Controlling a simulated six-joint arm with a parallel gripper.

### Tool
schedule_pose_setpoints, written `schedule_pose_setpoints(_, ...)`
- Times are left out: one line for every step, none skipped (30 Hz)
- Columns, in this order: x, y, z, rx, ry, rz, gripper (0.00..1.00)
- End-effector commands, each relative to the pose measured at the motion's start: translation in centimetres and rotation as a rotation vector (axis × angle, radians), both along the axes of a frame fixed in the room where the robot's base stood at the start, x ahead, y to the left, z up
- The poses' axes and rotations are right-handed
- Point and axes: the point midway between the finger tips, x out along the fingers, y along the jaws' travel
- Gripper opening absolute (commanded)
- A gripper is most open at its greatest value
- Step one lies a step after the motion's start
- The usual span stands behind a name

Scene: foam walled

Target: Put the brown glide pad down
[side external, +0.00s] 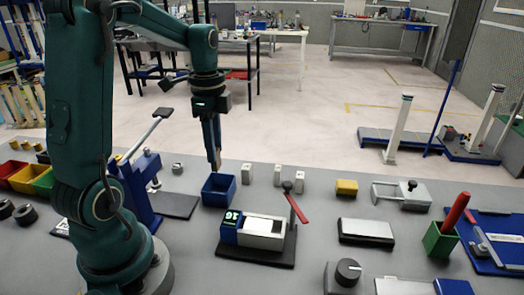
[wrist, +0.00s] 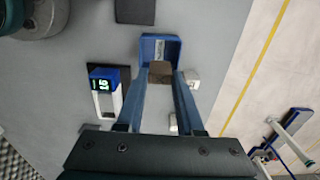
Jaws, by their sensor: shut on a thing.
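The brown glide pad (wrist: 160,70) is small and brown, pinched between the two fingertips of my gripper (wrist: 160,76) in the wrist view. In the side view my gripper (side external: 214,163) points straight down, its tips just above a blue open bin (side external: 218,192). The pad is too small to make out clearly there. In the wrist view the blue bin (wrist: 173,40) lies behind the pad, which covers part of its opening. A pale label shows inside the bin.
A scale-like device with a green display (side external: 232,222) stands in front of the bin. Several small white blocks (side external: 247,173) stand to its right. A dark flat plate (side external: 176,206) lies to its left, beside a blue lever press (side external: 140,190).

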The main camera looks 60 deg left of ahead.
Motion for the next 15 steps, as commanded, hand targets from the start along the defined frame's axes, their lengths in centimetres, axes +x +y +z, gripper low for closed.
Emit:
schedule_pose_setpoints(-0.1, -0.1, -1.1, -0.005, 0.008, 0.000, 0.00)
schedule_pose_setpoints(-0.1, -0.1, -1.6, -0.005, 0.006, 0.000, 0.00)
schedule_pose_setpoints(-0.1, -0.1, -2.3, -0.005, 0.006, 0.000, 0.00)
schedule_pose_setpoints(-0.1, -0.1, -2.8, -0.005, 0.006, 0.000, 0.00)
schedule_pose_setpoints(-0.1, -0.1, -3.1, -0.004, 0.005, 0.000, 0.00)
schedule_pose_setpoints(-0.1, -0.1, -3.6, -0.003, 0.004, 0.000, 0.00)
schedule_pose_setpoints(-0.1, -0.1, -3.8, -0.003, 0.004, 0.000, 0.00)
schedule_pose_setpoints(0.0, -0.1, -4.0, -0.002, 0.004, -0.001, 0.00)
schedule_pose_setpoints(0.0, -0.1, -4.3, -0.001, 0.003, -0.001, 0.00)
schedule_pose_setpoints(0.0, -0.1, -4.6, -0.002, 0.004, -0.001, 0.00)
schedule_pose_setpoints(-0.1, -0.1, -5.0, -0.003, 0.004, -0.001, 0.00)
schedule_pose_setpoints(-0.1, -0.1, -5.6, -0.004, 0.005, -0.001, 0.00)
schedule_pose_setpoints(-0.1, -0.2, -6.1, -0.004, 0.006, -0.001, 0.00)
schedule_pose_setpoints(-0.1, -0.1, -6.5, -0.004, 0.006, -0.001, 0.00)
schedule_pose_setpoints(-0.1, -0.1, -7.0, -0.003, 0.004, -0.001, 0.00)
